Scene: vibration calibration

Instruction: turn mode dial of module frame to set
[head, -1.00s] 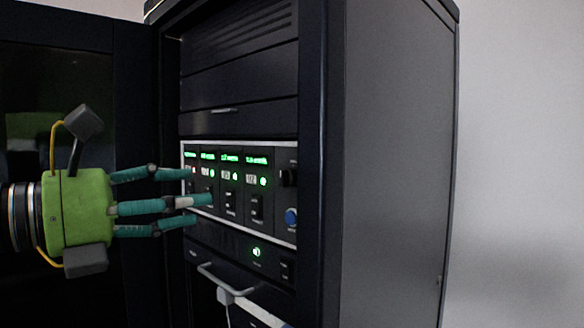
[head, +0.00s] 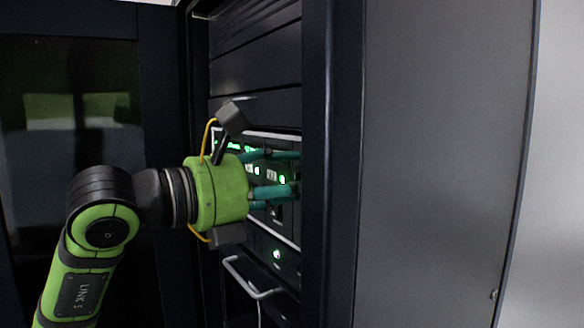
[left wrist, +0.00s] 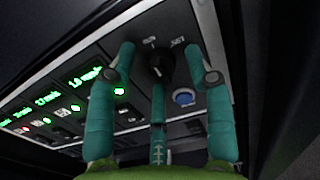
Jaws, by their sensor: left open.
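The module frame (head: 275,135) is a panel with a pale rim, green displays and switches, set in the dark rack. Its mode dial (left wrist: 159,62) is a black round knob near the panel's end, with "SET" printed at its upper right in the left wrist view. I cannot tell exactly where its pointer stands. My left gripper (head: 290,172) is at the right end of the panel in the head view, fingers open. In the left wrist view its teal fingers (left wrist: 164,45) stand on both sides of the dial, with a third below it. The dial is hidden in the head view.
A blue button (left wrist: 184,97) sits beside the dial, close to the right finger. The rack's dark front post (head: 317,180) stands just right of the fingertips. A bar handle (head: 252,283) juts out below. The open rack door (head: 80,150) is at left.

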